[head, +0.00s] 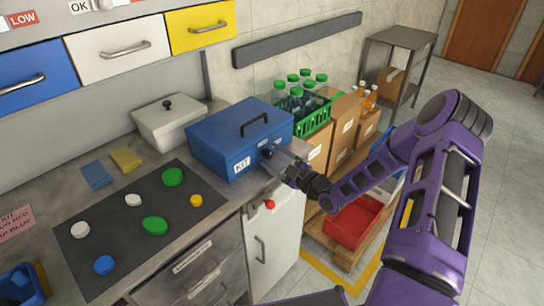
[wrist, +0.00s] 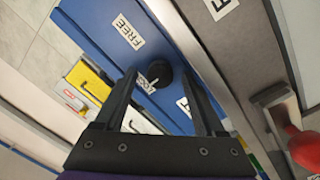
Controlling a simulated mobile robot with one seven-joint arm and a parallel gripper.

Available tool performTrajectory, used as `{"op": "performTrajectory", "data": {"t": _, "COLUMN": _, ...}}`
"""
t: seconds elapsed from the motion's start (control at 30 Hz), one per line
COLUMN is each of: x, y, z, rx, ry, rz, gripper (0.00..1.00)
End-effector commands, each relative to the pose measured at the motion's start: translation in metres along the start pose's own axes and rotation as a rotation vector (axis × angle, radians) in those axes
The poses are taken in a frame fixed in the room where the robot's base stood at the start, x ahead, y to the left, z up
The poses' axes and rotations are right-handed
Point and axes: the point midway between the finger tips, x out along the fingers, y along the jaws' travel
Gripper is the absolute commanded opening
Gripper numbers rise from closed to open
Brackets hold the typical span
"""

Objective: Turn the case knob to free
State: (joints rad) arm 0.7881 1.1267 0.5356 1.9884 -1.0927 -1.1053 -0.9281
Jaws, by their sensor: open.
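The blue case (head: 225,142) stands on the counter with its lid shut and a black handle on top. Its front carries a KIT label (head: 242,165). The dark case knob (wrist: 159,73) is on that front in the wrist view, between my gripper's fingertips. A FREE label (wrist: 129,33) lies above and left of the knob. A second small label (wrist: 146,84) is partly covered by the knob. My gripper (wrist: 160,80) is open, its two fingers on either side of the knob; I cannot tell whether they touch it. In the head view, my gripper (head: 272,160) partly hides the knob.
A white lidded box (head: 168,125) stands left of the case. A dark mat (head: 128,225) with several coloured caps lies in front. A red knob (head: 270,204) sits on the cabinet below. Cartons and a green bottle crate (head: 314,120) stand to the right.

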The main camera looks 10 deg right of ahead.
Motion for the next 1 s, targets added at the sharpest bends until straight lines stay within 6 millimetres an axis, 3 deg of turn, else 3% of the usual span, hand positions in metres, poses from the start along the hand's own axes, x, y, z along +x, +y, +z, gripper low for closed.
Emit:
{"op": "performTrajectory", "data": {"t": 0.37, "x": 0.007, "y": -0.0002, "z": 0.0002, "rx": 0.0, "ry": -0.001, "rz": -0.001, "gripper": 0.72}}
{"op": "performTrajectory", "data": {"t": 0.77, "x": 0.0067, "y": 0.0, "z": 0.0001, "rx": 0.0, "ry": -0.001, "rz": 0.0, "gripper": 0.02}}
{"op": "performTrajectory", "data": {"t": 1.0, "x": 0.0067, "y": -0.0001, "z": 0.0003, "rx": 0.005, "ry": -0.001, "rz": 0.0, "gripper": 0.0}}
